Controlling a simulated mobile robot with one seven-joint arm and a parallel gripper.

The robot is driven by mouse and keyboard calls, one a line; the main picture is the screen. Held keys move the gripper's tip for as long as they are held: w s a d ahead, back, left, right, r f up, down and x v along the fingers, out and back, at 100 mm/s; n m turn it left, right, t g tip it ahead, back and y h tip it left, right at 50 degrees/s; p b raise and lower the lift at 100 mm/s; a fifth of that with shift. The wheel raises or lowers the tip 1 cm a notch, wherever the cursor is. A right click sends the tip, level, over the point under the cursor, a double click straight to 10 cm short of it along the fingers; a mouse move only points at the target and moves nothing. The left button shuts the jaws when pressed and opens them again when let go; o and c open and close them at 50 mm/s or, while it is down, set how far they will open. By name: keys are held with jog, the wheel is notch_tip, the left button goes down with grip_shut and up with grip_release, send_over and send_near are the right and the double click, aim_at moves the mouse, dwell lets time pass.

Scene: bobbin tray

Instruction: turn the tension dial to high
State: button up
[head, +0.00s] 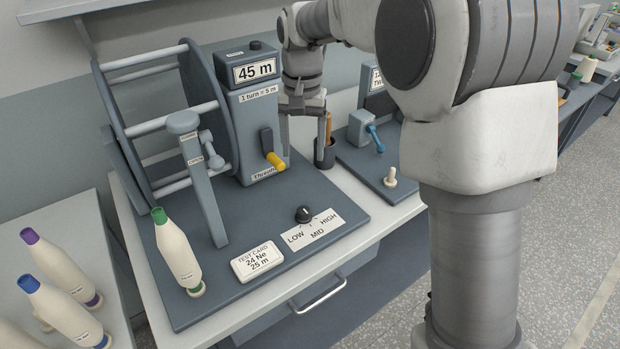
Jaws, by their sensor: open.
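The tension dial (303,213) is a small black knob on the front right of the grey winding machine's base. A white label plate (318,234) beside it reads LOW, MID and HIGH. The knob's pointer is too small to read for certain. My gripper (304,120) points down behind and above the dial, to the right of the post with the 45 m display (254,71). It is open, well apart from the dial, and I see nothing held between its fingers.
A yellow-handled lever (275,161) sticks out from the post. A dark cup (325,153) stands close to my gripper. A test card (257,263) and green-tipped bobbin (176,250) are on the base's front left. A second device with a blue lever (375,138) stands right.

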aim_at(303, 209)
notch_tip(303, 209, down, 18)
jog(key=shift+w+a+r+b, duration=0.1)
jog(key=shift+r+b, duration=0.05)
jog(key=shift+b, duration=0.45)
grip_shut()
